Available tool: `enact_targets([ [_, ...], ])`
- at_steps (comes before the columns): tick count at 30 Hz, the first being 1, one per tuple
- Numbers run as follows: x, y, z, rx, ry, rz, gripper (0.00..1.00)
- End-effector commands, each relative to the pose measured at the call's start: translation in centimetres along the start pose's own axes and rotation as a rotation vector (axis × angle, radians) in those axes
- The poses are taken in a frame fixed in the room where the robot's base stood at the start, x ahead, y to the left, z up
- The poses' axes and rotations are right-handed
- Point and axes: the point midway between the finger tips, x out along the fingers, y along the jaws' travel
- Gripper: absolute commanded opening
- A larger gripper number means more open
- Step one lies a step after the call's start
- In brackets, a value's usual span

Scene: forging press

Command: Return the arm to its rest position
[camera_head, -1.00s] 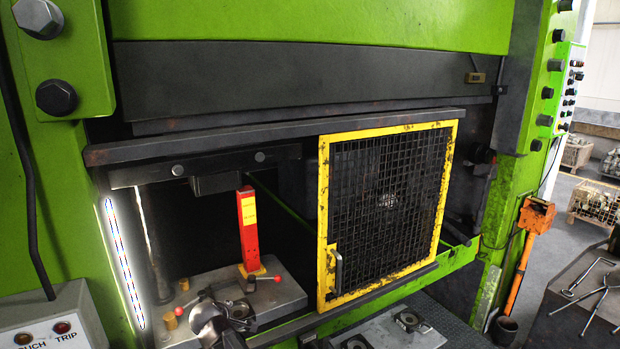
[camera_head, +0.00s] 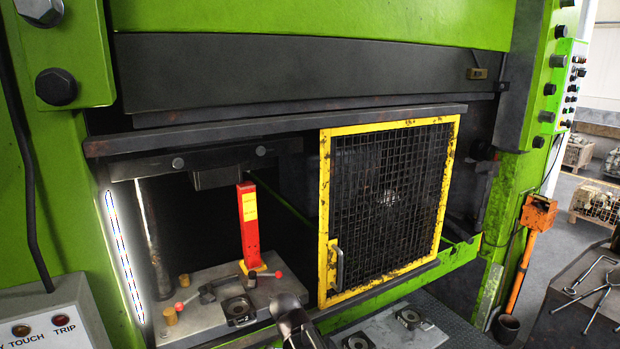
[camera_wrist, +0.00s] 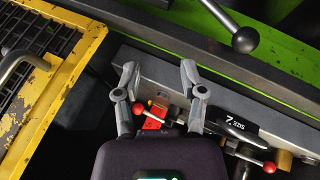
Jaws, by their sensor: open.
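My gripper (camera_wrist: 159,72) shows in the wrist view with its two grey fingers spread apart and nothing between the tips. Behind the fingers lie the grey press bed (camera_wrist: 255,110) and the foot of a red post (camera_wrist: 153,121). In the head view my arm's dark end (camera_head: 291,313) is at the bottom centre, in front of the press bed (camera_head: 205,282) and left of the yellow mesh guard's lower corner. The fingers are hard to make out there.
The yellow-framed mesh guard (camera_head: 327,222) covers the right of the press opening and fills the left of the wrist view. The red post (camera_head: 249,226) stands upright on the bed, with red-knobbed levers beside it. A ball-ended lever (camera_wrist: 243,40) is at the wrist view's top.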

Motion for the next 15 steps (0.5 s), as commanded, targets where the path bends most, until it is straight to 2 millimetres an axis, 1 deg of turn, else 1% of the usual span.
enact_targets([
  [1, 1.4, 0.2, 2.5, 0.043, -0.034, -0.012, 0.53],
  [5, 3.3, 1.3, 7.7, 0.155, -0.126, -0.051, 0.53],
  [6, 3.8, 1.5, 9.3, 0.190, -0.153, -0.065, 0.53],
  [8, 4.5, 1.7, 11.6, 0.243, -0.195, -0.084, 0.53],
  [9, 4.9, 1.9, 13.2, 0.277, -0.223, -0.098, 0.53],
  [11, 5.5, 1.9, 15.4, 0.328, -0.263, -0.119, 0.53],
  [15, 6.5, 1.8, 20.6, 0.447, -0.354, -0.170, 0.53],
])
